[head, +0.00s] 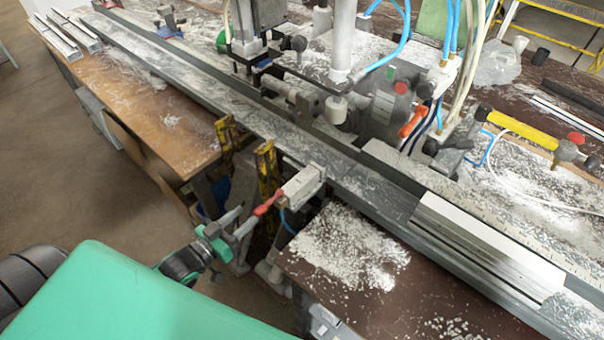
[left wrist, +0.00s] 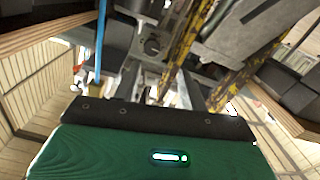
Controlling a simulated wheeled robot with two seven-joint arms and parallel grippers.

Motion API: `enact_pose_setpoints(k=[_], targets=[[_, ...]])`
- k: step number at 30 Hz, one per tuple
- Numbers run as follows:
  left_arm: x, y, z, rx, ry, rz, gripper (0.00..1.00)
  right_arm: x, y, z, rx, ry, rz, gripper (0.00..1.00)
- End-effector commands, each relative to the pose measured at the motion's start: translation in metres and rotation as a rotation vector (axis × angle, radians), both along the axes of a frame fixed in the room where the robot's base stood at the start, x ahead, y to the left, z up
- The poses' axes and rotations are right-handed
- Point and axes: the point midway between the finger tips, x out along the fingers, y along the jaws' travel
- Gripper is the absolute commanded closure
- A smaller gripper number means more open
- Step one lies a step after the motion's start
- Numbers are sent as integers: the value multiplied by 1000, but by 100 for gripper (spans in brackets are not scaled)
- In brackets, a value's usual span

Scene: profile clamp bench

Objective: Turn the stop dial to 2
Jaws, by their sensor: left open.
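A clamp block with a red-tipped lever (head: 268,203) sits at the front edge of the rail. My left gripper (head: 241,221) is open and empty in front of the bench, its fingertips close to this red lever; contact cannot be told. Its fingers also show in the left wrist view (left wrist: 175,88), pointing under the bench. My right gripper is not in view.
A long metal rail (head: 205,92) crosses the bench diagonally, with a pale profile (head: 485,245) at right. Yellow worn posts (head: 267,168) stand in the bench gap beside my left gripper. White chips (head: 350,248) cover the dark front table. Blue hoses hang behind.

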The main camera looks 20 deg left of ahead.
Motion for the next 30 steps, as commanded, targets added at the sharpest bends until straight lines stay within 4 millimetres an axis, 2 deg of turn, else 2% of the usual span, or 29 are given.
enact_pose_setpoints(k=[3, 8, 17, 30], targets=[[0, -6, 12, -16, -25, -18, 57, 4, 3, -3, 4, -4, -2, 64], [9, -9, 16, -20, -32, -18, 57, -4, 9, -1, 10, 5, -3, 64], [49, -22, 17, -19, -31, -17, 57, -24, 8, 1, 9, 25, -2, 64], [109, -44, 15, -19, -29, -18, 57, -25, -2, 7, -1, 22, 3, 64]])
